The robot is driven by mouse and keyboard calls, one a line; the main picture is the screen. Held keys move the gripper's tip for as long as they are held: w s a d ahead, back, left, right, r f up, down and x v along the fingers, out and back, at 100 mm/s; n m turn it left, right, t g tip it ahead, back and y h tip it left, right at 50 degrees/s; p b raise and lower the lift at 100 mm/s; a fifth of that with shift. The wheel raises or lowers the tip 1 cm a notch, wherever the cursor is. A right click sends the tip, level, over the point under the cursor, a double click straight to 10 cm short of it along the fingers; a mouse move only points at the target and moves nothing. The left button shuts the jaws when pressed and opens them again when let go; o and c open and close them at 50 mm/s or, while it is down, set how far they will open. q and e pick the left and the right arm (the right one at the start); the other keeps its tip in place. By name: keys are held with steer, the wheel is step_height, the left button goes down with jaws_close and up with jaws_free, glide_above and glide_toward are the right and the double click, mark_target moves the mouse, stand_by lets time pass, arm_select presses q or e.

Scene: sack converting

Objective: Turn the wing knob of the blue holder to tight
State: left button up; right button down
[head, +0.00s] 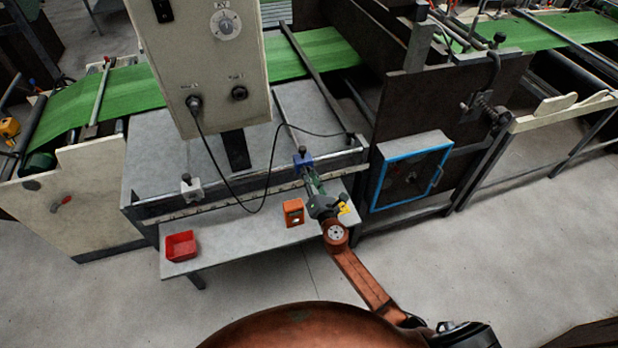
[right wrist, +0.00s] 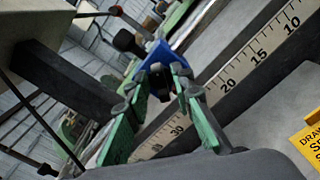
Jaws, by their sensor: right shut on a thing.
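The blue holder (head: 303,160) sits on the rail with the ruler scale, toward its right part. It also shows in the right wrist view (right wrist: 157,52), just beyond my fingertips. My right gripper (head: 308,179) reaches up to the holder from the front. In the right wrist view its green-padded fingers (right wrist: 163,84) close on the wing knob (right wrist: 161,80), a small dark part below the blue body. The fingers hide most of the knob, so I cannot tell its turn angle. My left gripper is in neither view.
A pale second holder (head: 191,188) sits further left on the rail (head: 240,196). A red bin (head: 180,246) and an orange device (head: 293,212) stand on the shelf below. A control box (head: 205,75) with a hanging black cable (head: 222,178) is left of my gripper. A yellow card (right wrist: 308,140) lies close by.

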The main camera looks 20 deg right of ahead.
steer(key=m+b, duration=0.1)
steer(key=m, duration=0.2)
steer(key=m+b, duration=0.1)
steer(key=m, duration=0.3)
steer(key=m+b, duration=0.1)
steer(key=m, duration=0.2)
steer(key=shift+d+f+m, duration=0.15)
steer(key=shift+f+m, duration=0.1)
steer(key=shift+m, duration=0.05)
stand_by(0.4)
steer(key=c, duration=2)
jaws_free()
